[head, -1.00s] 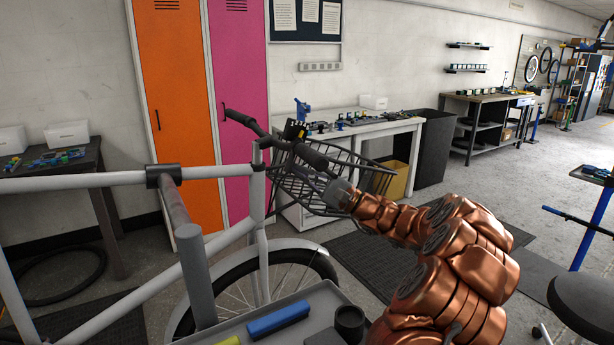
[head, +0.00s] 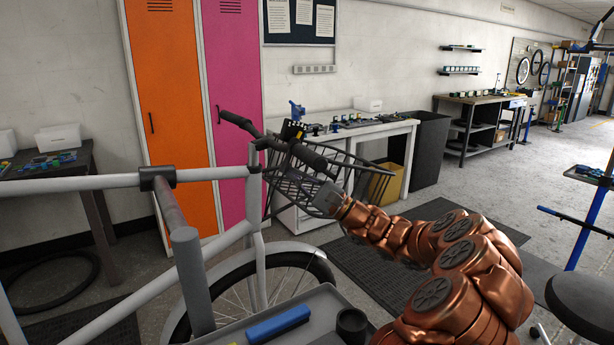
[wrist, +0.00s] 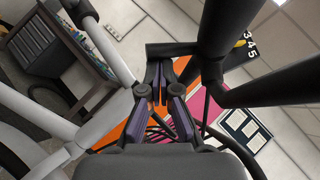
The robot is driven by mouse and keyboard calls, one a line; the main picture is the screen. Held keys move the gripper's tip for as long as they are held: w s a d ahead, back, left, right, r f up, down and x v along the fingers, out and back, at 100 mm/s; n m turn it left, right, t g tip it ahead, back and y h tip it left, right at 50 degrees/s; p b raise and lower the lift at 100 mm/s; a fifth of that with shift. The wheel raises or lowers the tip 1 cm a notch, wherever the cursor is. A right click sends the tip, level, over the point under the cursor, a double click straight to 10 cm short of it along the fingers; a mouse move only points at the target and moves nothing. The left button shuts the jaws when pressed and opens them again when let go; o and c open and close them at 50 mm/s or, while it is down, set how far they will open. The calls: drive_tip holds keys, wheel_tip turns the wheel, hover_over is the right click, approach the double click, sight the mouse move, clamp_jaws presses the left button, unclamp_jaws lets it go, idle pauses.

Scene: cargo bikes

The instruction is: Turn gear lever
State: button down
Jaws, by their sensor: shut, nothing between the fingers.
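A black part with yellow marks (head: 293,130), probably the gear shifter, sits by the black handlebar grip (head: 309,156). In the wrist view its label (wrist: 245,50) reads 3, 4, 5, at upper right beside thick dark tubes. A dark bar with a squared end (wrist: 172,49) crosses just past my fingertips; I cannot tell whether it is the gear lever. My gripper (head: 297,178) is just below the grip, over the basket, partly hidden in the head view. In the wrist view my gripper (wrist: 161,84) is shut and empty, close to the bar; contact is unclear.
The grey bike frame (head: 90,183) and wire basket (head: 372,184) are close around my gripper. A tray in front holds a blue block (head: 278,324) and a black cup (head: 352,324). Lockers and a workbench (head: 385,130) stand behind. A black stool (head: 580,300) is at right.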

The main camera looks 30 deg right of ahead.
drive_tip(key=shift+a+r+b, duration=0.25)
drive_tip(key=shift+a+b, duration=0.15)
drive_tip(key=shift+a, duration=0.35)
drive_tip(key=shift+f, duration=0.1)
drive_tip(key=a+f+b+v, duration=0.1)
drive_tip(key=b+v, duration=0.2)
drive_tip(key=v, duration=0.6)
drive_tip(key=shift+s+f+b, duration=0.15)
drive_tip(key=shift+s+b, duration=0.15)
drive_tip(key=shift+s, duration=0.05)
